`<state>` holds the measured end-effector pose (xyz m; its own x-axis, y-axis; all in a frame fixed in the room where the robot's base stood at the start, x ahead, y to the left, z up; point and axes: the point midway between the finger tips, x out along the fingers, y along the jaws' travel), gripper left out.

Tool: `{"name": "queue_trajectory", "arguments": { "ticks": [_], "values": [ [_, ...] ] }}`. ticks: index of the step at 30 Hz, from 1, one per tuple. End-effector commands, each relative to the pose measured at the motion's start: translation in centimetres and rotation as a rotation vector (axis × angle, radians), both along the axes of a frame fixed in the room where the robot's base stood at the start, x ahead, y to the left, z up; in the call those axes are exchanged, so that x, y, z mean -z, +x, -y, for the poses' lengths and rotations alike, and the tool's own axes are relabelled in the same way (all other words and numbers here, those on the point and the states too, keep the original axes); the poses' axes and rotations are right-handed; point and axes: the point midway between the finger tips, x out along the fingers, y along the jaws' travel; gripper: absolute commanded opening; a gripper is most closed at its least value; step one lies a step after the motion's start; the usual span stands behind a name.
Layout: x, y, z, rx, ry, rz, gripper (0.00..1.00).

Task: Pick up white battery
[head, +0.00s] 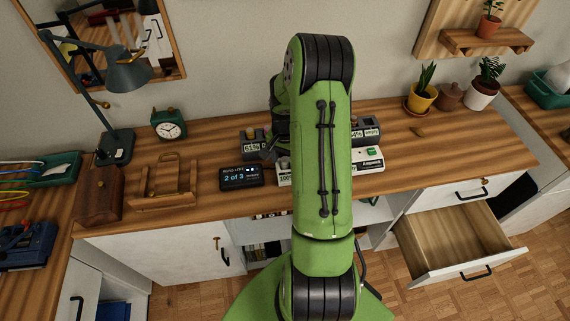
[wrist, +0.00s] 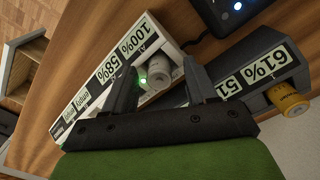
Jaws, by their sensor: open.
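In the wrist view a white battery (wrist: 157,71) sits in the white charger (wrist: 92,88), which has 100% and 58% labels. My gripper (wrist: 160,80) is open, with one finger on each side of the battery. A small green light glows beside the left finger. I cannot tell whether the fingers touch the battery. In the head view my green arm hides the middle of the chargers and most of the gripper; an end of the white charger shows at the right (head: 368,160).
A grey charger (wrist: 262,68) with 61% and 51 labels stands beside the white one and holds a yellow battery (wrist: 288,100). A dark display (head: 241,177) reads "2 of 3". A clock (head: 168,125) and lamp (head: 127,75) stand left. A drawer (head: 455,240) is open at right.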

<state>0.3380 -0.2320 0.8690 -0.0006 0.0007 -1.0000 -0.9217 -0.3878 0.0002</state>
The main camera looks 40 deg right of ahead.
Motion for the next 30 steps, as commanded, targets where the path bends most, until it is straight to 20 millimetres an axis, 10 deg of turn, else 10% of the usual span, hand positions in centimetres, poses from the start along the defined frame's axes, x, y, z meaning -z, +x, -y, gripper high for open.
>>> {"name": "queue_trajectory", "arguments": {
  "ticks": [3, 14, 23, 30],
  "values": [
    [-0.1, 0.0, 0.0, 0.000, 0.000, 0.000, 0.57],
    [-0.1, 0.0, 0.0, 0.000, 0.000, 0.000, 0.02],
    [-0.8, 0.0, 0.1, 0.001, -0.002, 0.001, 0.00],
    [-6.6, 0.1, 0.1, 0.001, -0.004, 0.005, 0.00]
  ]
}}
